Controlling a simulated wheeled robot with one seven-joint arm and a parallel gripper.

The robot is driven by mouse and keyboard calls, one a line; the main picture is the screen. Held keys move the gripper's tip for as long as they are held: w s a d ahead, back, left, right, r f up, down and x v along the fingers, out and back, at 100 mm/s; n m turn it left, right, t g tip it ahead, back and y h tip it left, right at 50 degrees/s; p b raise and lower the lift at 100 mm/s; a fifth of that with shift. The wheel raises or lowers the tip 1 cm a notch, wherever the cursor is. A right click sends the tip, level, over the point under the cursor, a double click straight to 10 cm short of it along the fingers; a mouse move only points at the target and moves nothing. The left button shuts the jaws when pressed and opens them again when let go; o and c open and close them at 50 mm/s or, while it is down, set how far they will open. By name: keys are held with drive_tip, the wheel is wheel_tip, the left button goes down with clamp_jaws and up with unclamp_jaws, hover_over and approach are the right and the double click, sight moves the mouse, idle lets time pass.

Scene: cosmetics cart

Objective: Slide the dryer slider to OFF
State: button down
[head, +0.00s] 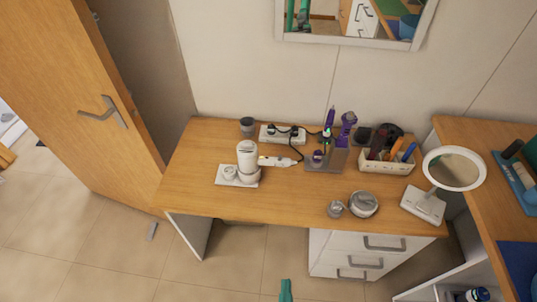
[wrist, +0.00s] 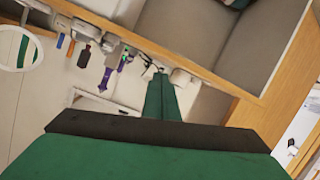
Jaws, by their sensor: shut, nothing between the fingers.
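A purple appliance (head: 347,126), possibly the dryer, stands upright on a stand at the back of the wooden desk. A white appliance (head: 247,157) with a cylindrical head stands on a pale base farther left, so I cannot tell for sure which is the dryer. No slider or its position can be made out. My gripper (head: 285,291) shows as a green tip at the bottom edge of the head view, well in front of the desk. In the wrist view my green fingers (wrist: 160,80) are together and empty. A purple item (wrist: 114,66) shows beyond them to the left.
A power strip (head: 282,135) with cords lies at the desk's back. A box of brushes (head: 386,166), a round mirror (head: 454,168) and metal jars (head: 364,204) occupy the right side. The desk's front left is clear. A wooden door (head: 75,90) stands at left.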

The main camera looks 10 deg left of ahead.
drive_tip(key=w+d+r+h, duration=0.1)
drive_tip(key=w+d, duration=0.1)
drive_tip(key=w, duration=0.6)
drive_tip(key=w+d+r+n+h, duration=0.1)
drive_tip(key=w+d+h, duration=0.1)
drive_tip(key=w, duration=0.7)
drive_tip(key=w+d+r+n+h, duration=0.1)
drive_tip(key=w+d, duration=0.1)
drive_tip(key=w, duration=0.7)
drive_tip(key=shift+r+h, duration=0.2)
drive_tip(key=shift+h, duration=0.2)
drive_tip(key=w+r+m+g+h, duration=0.1)
drive_tip(key=w+r+m+h, duration=0.15)
drive_tip(key=w+r, duration=0.4)
wheel_tip(320, 180, up, 8)
drive_tip(key=m+g+y, duration=0.1)
drive_tip(key=m+g, duration=0.3)
drive_tip(key=g, duration=0.5)
hover_over(280, 157)
drive_tip(key=s+a, duration=0.5)
drive_tip(key=a, duration=0.3)
drive_tip(key=x, duration=0.9)
drive_tip(key=shift+w+d+f, duration=0.15)
drive_tip(key=shift+w, duration=0.2)
drive_tip(key=shift+d, duration=0.1)
